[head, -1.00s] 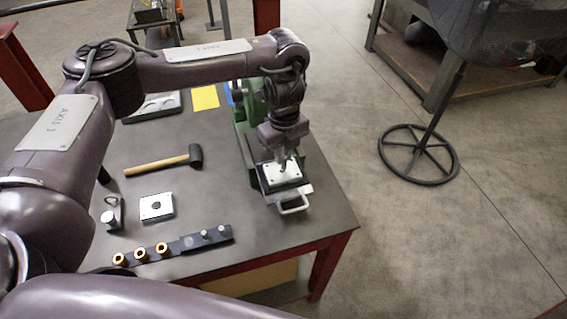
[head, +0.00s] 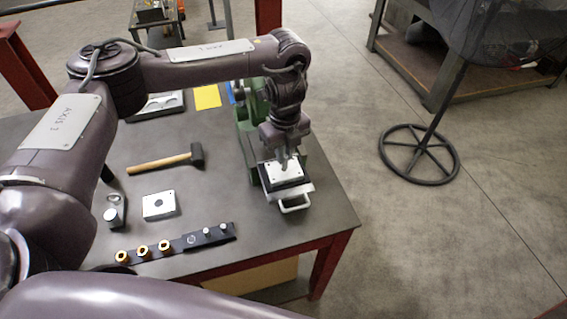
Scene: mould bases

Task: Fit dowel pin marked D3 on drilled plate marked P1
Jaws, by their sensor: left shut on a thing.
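A light drilled plate (head: 273,173) sits in a dark holder on the green vise-like fixture (head: 247,137) at the table's right. My left gripper (head: 285,155) points down just above this plate. It is shut on a small grey pin (head: 284,165), which is upright over the plate's middle; whether it is inside a hole cannot be told. Two silver pins (head: 206,232) stand in the dark rack (head: 187,243) at the table's front. A second light plate (head: 159,205) lies loose on the table. No D3 or P1 marking is readable. My right gripper is not in view.
Several brass-coloured bushings (head: 143,251) stand at the rack's left. A mallet (head: 160,163) lies behind the loose plate, and a small metal item (head: 112,213) is beside it.

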